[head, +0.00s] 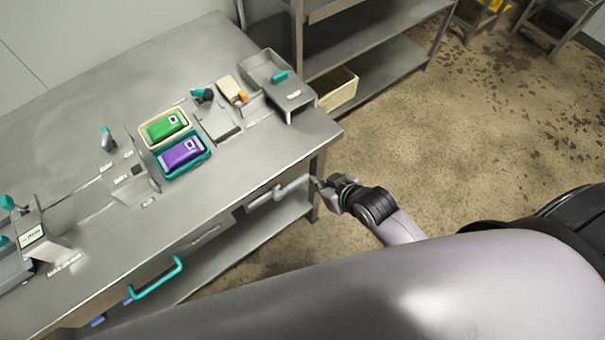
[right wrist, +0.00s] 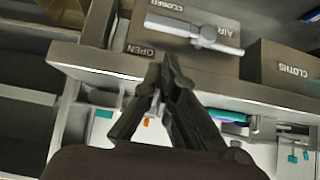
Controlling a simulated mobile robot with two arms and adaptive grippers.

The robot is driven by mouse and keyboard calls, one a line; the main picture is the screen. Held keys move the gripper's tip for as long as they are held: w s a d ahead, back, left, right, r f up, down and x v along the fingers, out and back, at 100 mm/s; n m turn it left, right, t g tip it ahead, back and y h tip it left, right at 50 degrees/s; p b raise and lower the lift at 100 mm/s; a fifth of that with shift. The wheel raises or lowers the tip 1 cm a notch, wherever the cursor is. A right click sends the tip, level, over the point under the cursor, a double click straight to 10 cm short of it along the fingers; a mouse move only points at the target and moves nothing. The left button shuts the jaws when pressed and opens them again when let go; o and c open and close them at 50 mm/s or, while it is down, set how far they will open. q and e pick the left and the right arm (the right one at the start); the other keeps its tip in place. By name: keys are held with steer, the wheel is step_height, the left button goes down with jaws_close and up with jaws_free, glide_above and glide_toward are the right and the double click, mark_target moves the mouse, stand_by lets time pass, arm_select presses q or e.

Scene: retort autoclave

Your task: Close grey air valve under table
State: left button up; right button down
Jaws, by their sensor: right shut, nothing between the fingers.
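The grey air valve lever (head: 292,187) is under the table's front edge, near its right corner, in the head view. In the right wrist view the grey lever (right wrist: 195,32) lies across a box marked AIR. Its left end is between the words CLOSED and OPEN, closer to CLOSED. My right gripper (head: 321,184) is beside the lever's right end in the head view. In the right wrist view its fingers (right wrist: 164,72) are shut and empty, with their tips just short of the box and apart from the lever. My left gripper is not in view.
The steel table (head: 90,90) carries a green pouch (head: 166,126) and a purple pouch (head: 182,153) in trays. A teal drawer handle (head: 155,279) sticks out in front. Open floor (head: 450,140) lies to the right.

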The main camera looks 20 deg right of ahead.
mark_target(304, 177)
stand_by(0.3)
steer(key=x, duration=1)
stand_by(0.4)
steer(key=shift+d+f+y, duration=0.1)
steer(key=shift+f+y, duration=0.15)
steer(key=shift+y, duration=0.05)
steer(key=shift+w+f, duration=0.1)
